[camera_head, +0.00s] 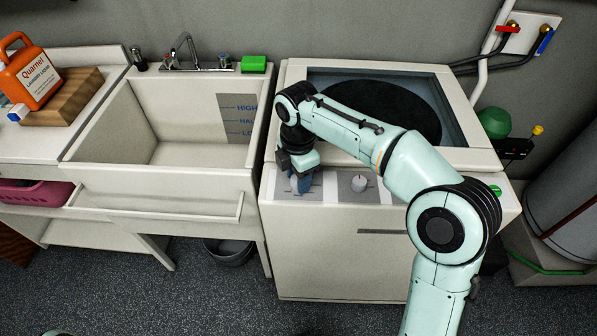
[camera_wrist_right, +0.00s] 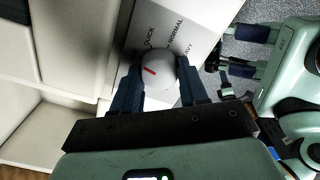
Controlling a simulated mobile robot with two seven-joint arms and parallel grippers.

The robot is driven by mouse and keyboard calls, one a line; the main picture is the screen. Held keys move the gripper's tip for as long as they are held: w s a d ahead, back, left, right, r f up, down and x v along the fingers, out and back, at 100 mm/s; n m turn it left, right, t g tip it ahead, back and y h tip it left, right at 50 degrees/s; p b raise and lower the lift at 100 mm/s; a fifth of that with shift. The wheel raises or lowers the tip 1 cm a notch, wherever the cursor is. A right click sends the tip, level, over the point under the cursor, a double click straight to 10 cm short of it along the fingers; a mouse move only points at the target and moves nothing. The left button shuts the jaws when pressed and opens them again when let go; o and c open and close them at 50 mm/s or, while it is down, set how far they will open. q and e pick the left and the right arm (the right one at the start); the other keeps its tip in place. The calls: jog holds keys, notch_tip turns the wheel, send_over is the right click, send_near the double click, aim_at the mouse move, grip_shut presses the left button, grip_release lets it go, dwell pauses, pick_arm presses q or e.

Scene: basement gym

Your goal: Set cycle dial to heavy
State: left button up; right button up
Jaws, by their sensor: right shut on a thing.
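The cycle dial (camera_wrist_right: 158,66) is a round pale knob with a red mark, in the right wrist view. Labels reading QUICK, NORMAL and a partly hidden "AVY" stand beside it; I cannot tell for certain which label the mark points to. My right gripper (camera_wrist_right: 157,72) is shut on the dial, one blue finger on each side. In the head view my right gripper (camera_head: 298,182) is at the left of the washer's front panel (camera_head: 330,187) and mostly hides the dial. My left gripper (camera_wrist_right: 246,51) shows at the right of the wrist view, fingers apart and empty.
A second pale knob (camera_head: 359,183) stands right of the gripper on the washer's panel. The sink (camera_head: 175,180) adjoins the washer on the left, with a green sponge (camera_head: 253,64) on its back edge. An orange detergent jug (camera_head: 30,75) lies at far left. The floor in front is clear.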

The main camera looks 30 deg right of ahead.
jog(key=m+p, duration=0.1)
jog(key=m, duration=0.1)
jog(key=shift+r+m+p, duration=0.2)
jog(key=shift+m+p, duration=0.2)
jog(key=m+p, duration=0.1)
jog(key=m, duration=0.2)
jog(key=shift+w+m+p, duration=0.1)
jog(key=shift+m+p, duration=0.2)
jog(key=shift+p, duration=0.1)
jog(key=m+p, duration=0.1)
jog(key=m, duration=0.2)
jog(key=shift+m, duration=0.3)
jog(key=m+p, duration=0.1)
jog(key=m, duration=0.2)
jog(key=shift+m, duration=0.4)
jog(key=m+p, duration=0.1)
jog(key=m, duration=0.4)
jog(key=shift+w+d, duration=0.1)
jog(key=shift+d, duration=0.05)
jog(key=m, duration=0.5)
jog(key=shift+p, duration=0.3)
jog(key=shift+m, duration=0.5)
jog(key=o, duration=1.1)
jog(key=shift+f, duration=0.1)
jog(key=shift+c, duration=0.2)
